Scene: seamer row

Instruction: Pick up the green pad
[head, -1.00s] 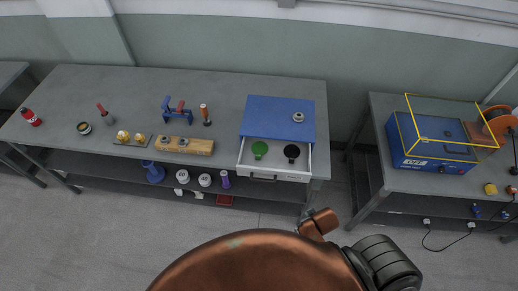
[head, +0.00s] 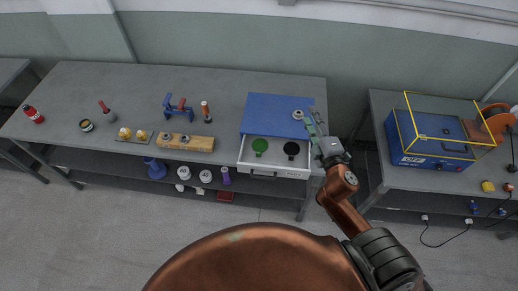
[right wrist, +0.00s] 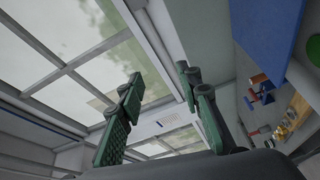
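The green pad (head: 260,146) is a round green piece in the left part of the open drawer (head: 275,173) under the blue-topped box (head: 280,114). A black round piece (head: 292,149) lies to its right in the same drawer. My right gripper (head: 313,119) is above the bench's right end, beside the blue box and right of the green pad, holding nothing. In the right wrist view its two green fingers (right wrist: 163,108) stand apart. My left gripper is not in view.
A wooden block (head: 186,142), a blue stand (head: 178,110) and a red-topped tool (head: 206,112) are to the left. A second bench (head: 400,183) holds a blue machine (head: 430,140) across a gap.

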